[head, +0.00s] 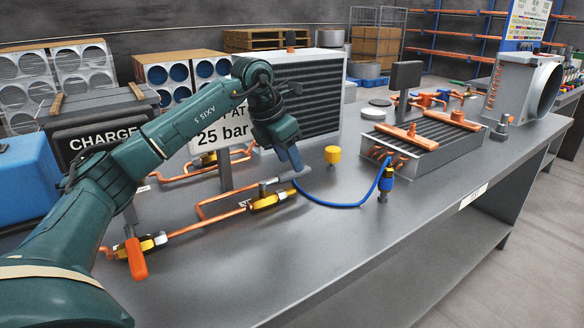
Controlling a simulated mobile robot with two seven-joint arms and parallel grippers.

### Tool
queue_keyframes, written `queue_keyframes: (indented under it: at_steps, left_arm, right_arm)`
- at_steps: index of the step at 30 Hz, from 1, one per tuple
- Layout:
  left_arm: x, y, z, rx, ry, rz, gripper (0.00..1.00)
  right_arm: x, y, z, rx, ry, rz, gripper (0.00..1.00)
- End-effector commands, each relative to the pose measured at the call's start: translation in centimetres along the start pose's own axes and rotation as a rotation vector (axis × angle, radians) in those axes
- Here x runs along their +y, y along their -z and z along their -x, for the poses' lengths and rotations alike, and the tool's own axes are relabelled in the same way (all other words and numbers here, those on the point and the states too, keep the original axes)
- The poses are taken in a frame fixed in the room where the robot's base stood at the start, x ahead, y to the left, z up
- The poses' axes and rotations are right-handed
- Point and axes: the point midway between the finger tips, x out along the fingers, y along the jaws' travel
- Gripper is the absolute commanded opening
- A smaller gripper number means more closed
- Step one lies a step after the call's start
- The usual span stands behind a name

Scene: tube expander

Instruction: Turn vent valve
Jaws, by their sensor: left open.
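Copper pipework runs along the grey workbench and carries valves. One brass-yellow valve (270,201) is joined to the pipe at mid-bench, with a grey fitting and a blue hose (340,205) leading off near it. Another valve with an orange lever (137,259) sits at the front left; its lever hangs down toward the bench front. Which one is the vent valve is not marked. My left gripper (294,163) is open, pointing down just above the grey fitting by the mid-bench valve. It appears empty; its fingers are partly overlapped, and contact cannot be told. My right gripper is not in view.
A sign reading 25 bar (222,134) stands behind the pipes. A yellow cap (332,155) and a finned coil unit (440,140) stand to the right. A black charge case (98,125) is at the left. The bench's front right surface (370,250) is clear.

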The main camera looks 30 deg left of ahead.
Motion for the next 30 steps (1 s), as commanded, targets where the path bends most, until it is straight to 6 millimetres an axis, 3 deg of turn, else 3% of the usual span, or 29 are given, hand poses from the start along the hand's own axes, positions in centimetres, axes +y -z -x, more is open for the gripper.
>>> queue_keyframes:
  at_steps: [6,17,30]
  left_arm:
    - [0.0,0.0,-2.4,0.0,0.001,0.0,0.42]
    - [0.0,0.0,-2.8,-0.001,0.0,0.0,0.41]
    - [0.0,0.0,-2.7,-0.001,0.0,0.0,0.05]
  right_arm:
    - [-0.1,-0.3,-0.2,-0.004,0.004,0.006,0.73]
    - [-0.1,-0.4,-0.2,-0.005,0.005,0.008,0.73]
    - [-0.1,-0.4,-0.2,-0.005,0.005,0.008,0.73]
